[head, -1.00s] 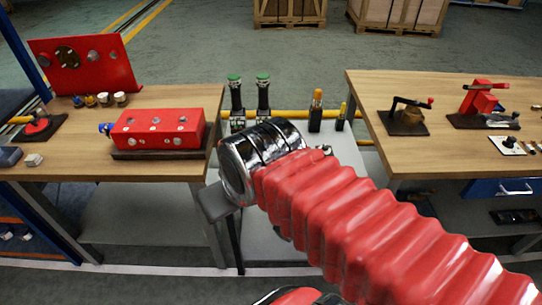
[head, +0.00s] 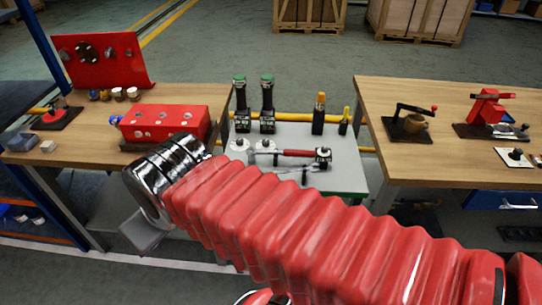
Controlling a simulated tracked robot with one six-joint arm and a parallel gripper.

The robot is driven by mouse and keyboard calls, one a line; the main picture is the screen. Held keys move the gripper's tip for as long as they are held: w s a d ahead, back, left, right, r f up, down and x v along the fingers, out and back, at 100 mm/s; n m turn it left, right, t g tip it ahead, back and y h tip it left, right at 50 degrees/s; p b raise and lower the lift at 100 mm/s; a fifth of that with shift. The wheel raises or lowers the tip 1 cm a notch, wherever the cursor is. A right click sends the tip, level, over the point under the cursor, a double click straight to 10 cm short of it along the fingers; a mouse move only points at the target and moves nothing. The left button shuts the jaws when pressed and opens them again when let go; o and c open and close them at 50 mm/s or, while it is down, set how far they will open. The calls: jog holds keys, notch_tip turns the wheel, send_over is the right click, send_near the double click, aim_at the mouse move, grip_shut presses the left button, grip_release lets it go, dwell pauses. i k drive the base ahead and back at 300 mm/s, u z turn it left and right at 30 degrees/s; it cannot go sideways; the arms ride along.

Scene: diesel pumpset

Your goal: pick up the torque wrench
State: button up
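A long tool with a red handle (head: 298,152) and a dark head at its right end lies across the grey middle table (head: 345,180). It looks like the torque wrench, but at this size I cannot be sure. My arm, in a red ribbed sleeve, crosses in front of that table and hides its front part. My gripper (head: 146,236) is below the chrome wrist at the left, in front of the left bench and well apart from the red-handled tool. Its fingers are mostly hidden, so I cannot see if it is open.
Two green-topped black tools (head: 267,105) and two yellow-handled tools (head: 319,112) stand at the middle table's back. A red block (head: 165,124) sits on the left wooden bench (head: 196,94). The right bench (head: 440,150) carries a crank device (head: 408,122). Open floor lies behind.

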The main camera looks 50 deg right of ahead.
aim_at(252, 151)
jog(key=u, duration=1.1)
jog(key=k, duration=1.5)
jog(key=z, duration=1)
jog(key=i, duration=0.5)
jog(key=u, duration=0.1)
